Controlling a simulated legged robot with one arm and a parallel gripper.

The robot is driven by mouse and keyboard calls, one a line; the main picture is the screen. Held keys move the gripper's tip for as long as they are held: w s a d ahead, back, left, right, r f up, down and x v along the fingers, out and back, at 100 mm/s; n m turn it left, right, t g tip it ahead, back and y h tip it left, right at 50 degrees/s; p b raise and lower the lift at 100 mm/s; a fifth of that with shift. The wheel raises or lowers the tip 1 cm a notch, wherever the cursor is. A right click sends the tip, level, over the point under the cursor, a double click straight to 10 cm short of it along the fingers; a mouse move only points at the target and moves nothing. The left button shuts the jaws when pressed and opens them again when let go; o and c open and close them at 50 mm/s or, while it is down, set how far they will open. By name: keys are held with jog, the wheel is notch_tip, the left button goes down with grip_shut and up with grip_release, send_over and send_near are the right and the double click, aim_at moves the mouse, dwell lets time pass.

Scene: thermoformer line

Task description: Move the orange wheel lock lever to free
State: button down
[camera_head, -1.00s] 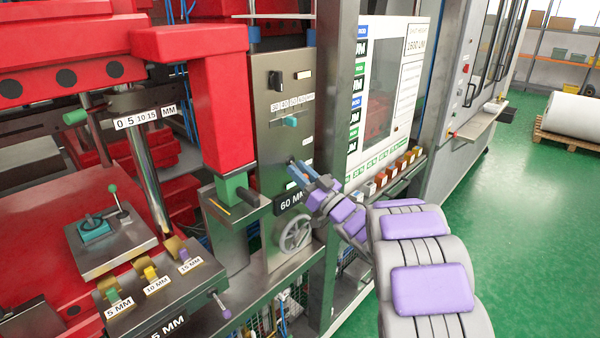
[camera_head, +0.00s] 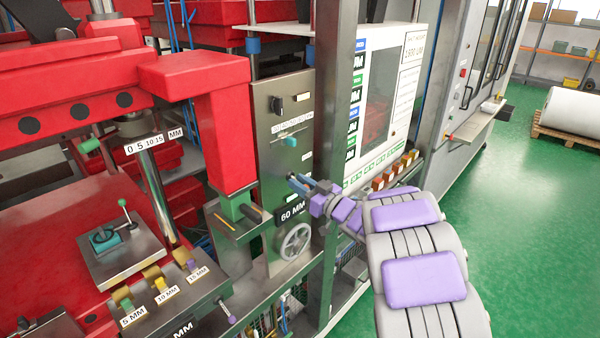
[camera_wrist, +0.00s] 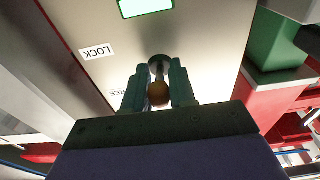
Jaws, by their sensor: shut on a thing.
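My gripper (camera_head: 300,184) is at the upright metal panel (camera_head: 285,130), above the handwheel (camera_head: 296,242). In the wrist view my gripper (camera_wrist: 157,88) has its two fingers on either side of the round orange knob of the wheel lock lever (camera_wrist: 158,94), shut on it. The lever's round base (camera_wrist: 159,62) shows just beyond the knob on the panel. The LOCK label (camera_wrist: 97,51) lies to the upper left of the knob. The FREE label (camera_wrist: 119,93) is partly hidden by a finger. In the head view my fingers hide the lever.
A dark post (camera_head: 326,100) stands close right of the panel. A green block on a metal bracket (camera_head: 235,222) and the red press arm (camera_head: 210,110) are to the left. A teal selector (camera_head: 290,142) is above, and the 60 MM plate (camera_head: 293,215) just below.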

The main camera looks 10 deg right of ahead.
aim_at(292, 175)
jog(key=shift+r+g+h+p, duration=1.45)
jog(key=shift+g+p, duration=0.65)
jog(key=shift+p, duration=5.5)
jog(key=p, duration=0.2)
jog(key=g+p, duration=0.1)
jog(key=p, duration=0.2)
jog(key=shift+w+r+h, duration=0.15)
jog(key=shift+r+h, duration=0.1)
jog(key=shift+h, duration=0.1)
jog(key=p, duration=0.2)
jog(key=shift+a+g+h+p, duration=0.1)
jog(key=shift+g+h+p, duration=0.2)
jog(key=shift+p, duration=0.1)
jog(key=shift+w+f, duration=0.1)
jog(key=c, duration=1.4)
grip_release()
jog(key=o, duration=0.4)
jog(key=shift+w+f, duration=0.1)
jog(key=shift+f, duration=0.1)
jog(key=shift+s+r, duration=0.1)
jog(key=shift+s, duration=0.1)
jog(key=b+v, duration=0.1)
jog(key=v, duration=1.6)
